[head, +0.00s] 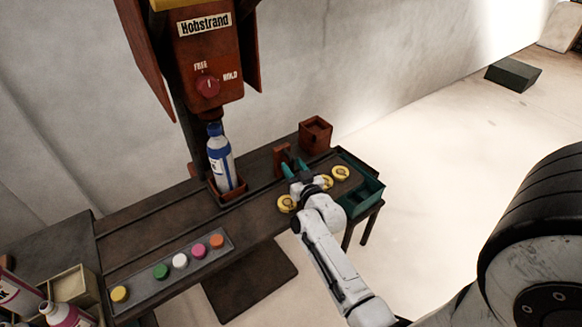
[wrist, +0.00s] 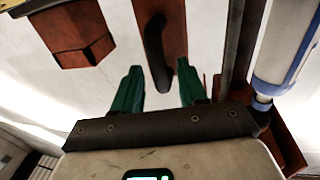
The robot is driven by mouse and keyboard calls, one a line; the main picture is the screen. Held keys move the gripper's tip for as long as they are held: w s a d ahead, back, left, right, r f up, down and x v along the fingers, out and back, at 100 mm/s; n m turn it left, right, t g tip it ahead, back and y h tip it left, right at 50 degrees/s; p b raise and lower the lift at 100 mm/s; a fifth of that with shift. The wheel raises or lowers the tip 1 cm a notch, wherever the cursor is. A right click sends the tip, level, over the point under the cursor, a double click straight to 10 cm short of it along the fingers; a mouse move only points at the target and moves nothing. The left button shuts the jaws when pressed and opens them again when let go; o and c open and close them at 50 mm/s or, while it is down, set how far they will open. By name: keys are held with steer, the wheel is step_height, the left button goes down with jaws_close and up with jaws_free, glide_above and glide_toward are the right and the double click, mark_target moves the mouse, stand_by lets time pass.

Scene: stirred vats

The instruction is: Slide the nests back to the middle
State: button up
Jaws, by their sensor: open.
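A white bottle with a blue cap (head: 219,158) stands upright in a red-brown nest (head: 226,196) on the dark bench, below the Hobstrand machine (head: 207,60). The bottle also shows at the right of the wrist view (wrist: 284,52). Right of it is an upright red-brown bracket (head: 281,160) with a dark handle (wrist: 155,52). My gripper (head: 294,167) is open at this bracket. In the wrist view, its green fingers (wrist: 161,72) lie either side of the handle's lower end, with gaps visible. I cannot tell whether the bracket joins the nest.
A red-brown open box (head: 315,134) stands at the bench's far right. Yellow discs (head: 340,173) lie around my wrist, near a teal tray (head: 372,190). A grey strip (head: 190,262) with several coloured caps lies front left. The machine's red knob (head: 208,86) sits between FREE and HOLD.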

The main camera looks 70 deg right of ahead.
steer(key=shift+b+x, duration=0.4)
steer(key=shift+x, duration=0.7)
steer(key=shift+c, duration=0.2)
jaws_close()
